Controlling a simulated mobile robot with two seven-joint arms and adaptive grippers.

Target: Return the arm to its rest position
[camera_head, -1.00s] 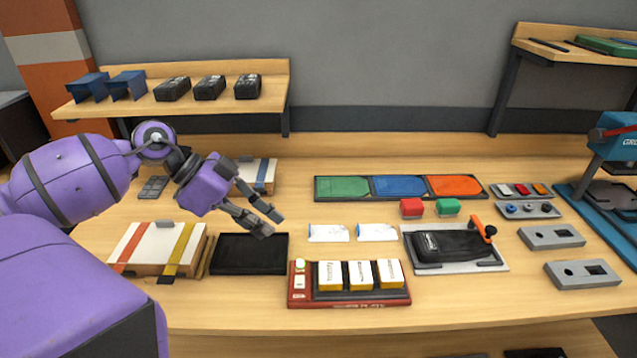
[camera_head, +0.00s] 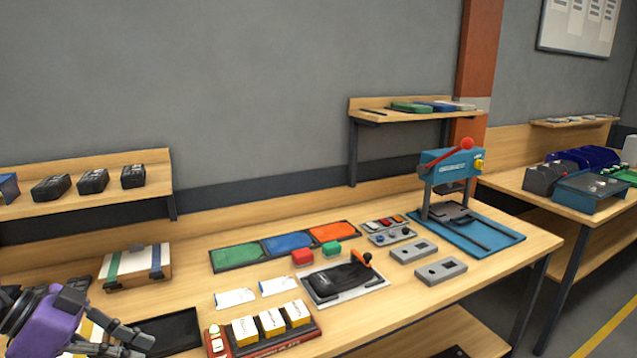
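My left gripper (camera_head: 122,344) is at the bottom left corner, with a purple body and dark grey fingers. Its two fingers are spread apart with nothing seen between them, so it is open and empty. The lower finger is partly cut off by the picture's edge. The fingertips overlap the left side of a black tray (camera_head: 182,333) on the wooden bench (camera_head: 440,318); I cannot tell their height above it. Most of my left arm is out of view. My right arm and gripper are not in view.
Right of the tray are a red holder (camera_head: 262,346) with yellow-white blocks, white packets (camera_head: 235,297) and a black device (camera_head: 345,277) on a plate. A strapped box (camera_head: 135,267) stands behind the gripper. A blue press (camera_head: 470,225) stands at the bench's right end.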

